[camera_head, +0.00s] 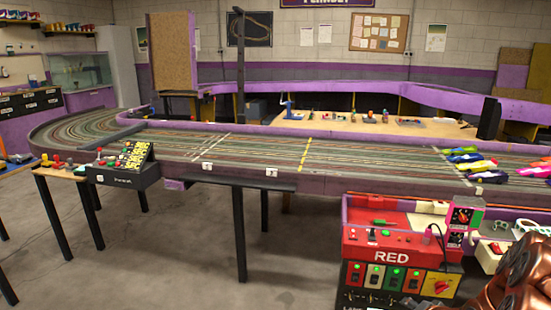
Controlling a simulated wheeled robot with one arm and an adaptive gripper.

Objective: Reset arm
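A reddish-brown, shiny part that looks like my arm shows at the lower right corner and runs out of the picture. My gripper's fingertips cannot be made out in this view. The long slot track (240,150) with purple walls spans the room and curves round at the left. Several colourful slot cars (490,176) sit at its right end.
A red control station (390,252) marked RED, with lit switches and a yellow knob panel (439,284), stands close at the lower right, beside the arm part. A wooden worktable (300,127) lies behind the track. Grey floor (150,265) is open at lower left.

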